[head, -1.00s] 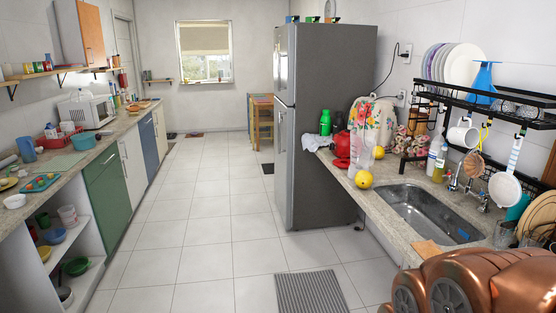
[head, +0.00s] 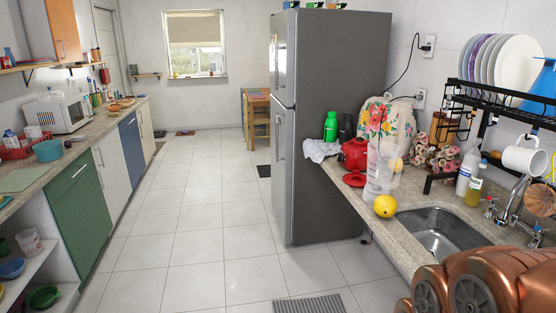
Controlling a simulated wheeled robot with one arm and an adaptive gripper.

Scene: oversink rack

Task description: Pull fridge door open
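The fridge (head: 335,130) is a tall grey unit on the right side of the aisle, past the end of the sink counter. Its broad side panel faces me. Its front, with an upper door (head: 285,58) and a lower door (head: 284,170), faces left and shows at a steep angle. Both doors look shut. A vertical handle (head: 278,136) shows on the lower door. Copper-coloured rounded parts at the lower right are probably mine. My gripper's fingers are not visible in this view.
The tiled floor (head: 190,220) is clear up the aisle. A grey striped mat (head: 310,306) lies at the bottom. The sink counter (head: 345,190) runs along the right; cabinets with a green door (head: 80,207) line the left.

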